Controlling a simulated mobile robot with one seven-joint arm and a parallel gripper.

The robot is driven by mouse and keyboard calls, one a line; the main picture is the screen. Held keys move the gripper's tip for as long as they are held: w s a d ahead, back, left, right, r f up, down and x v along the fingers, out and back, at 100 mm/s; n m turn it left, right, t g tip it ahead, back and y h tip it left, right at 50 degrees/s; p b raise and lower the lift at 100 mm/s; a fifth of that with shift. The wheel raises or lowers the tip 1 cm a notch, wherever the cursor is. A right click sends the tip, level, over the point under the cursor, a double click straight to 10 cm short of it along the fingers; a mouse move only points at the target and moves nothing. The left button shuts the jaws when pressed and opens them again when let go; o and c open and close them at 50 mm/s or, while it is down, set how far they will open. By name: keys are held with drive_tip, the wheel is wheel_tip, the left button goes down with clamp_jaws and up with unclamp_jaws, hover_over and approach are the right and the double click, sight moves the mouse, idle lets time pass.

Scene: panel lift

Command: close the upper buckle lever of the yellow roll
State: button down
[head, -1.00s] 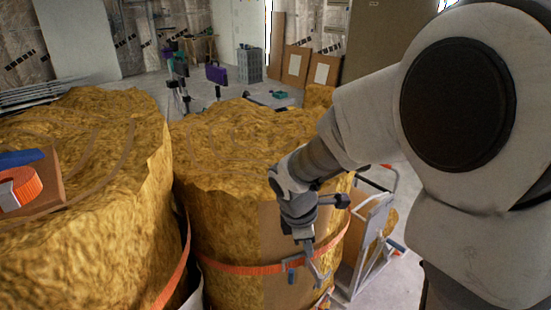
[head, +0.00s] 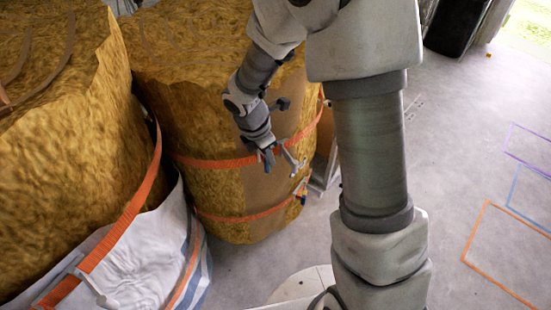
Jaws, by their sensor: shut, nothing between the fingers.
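The yellow roll (head: 195,120) stands upright in the middle left of the head view, with an upper orange strap (head: 215,163) and a lower orange strap (head: 240,217) around it. The upper buckle lever (head: 290,160) is a thin grey piece at the upper strap, sticking out from the roll. My gripper (head: 268,156) points down at the upper strap, just left of the lever. Its fingers are shut with nothing between them. Whether they touch the buckle, I cannot tell. The lower buckle (head: 301,190) shows below and to the right, at the lower strap.
Another yellow roll (head: 60,130) stands close on the left, with an orange strap and a white-and-blue sheet (head: 150,255) at its base. The grey floor (head: 460,150) is open on the right, with coloured outlines marked on it. A black object (head: 458,25) stands at the back right.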

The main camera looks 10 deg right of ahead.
sight(290, 160)
drive_tip(key=w+d+f+b, duration=0.2)
drive_tip(key=d+f, duration=0.3)
drive_tip(key=f, duration=0.3)
drive_tip(key=shift+d+b, duration=0.3)
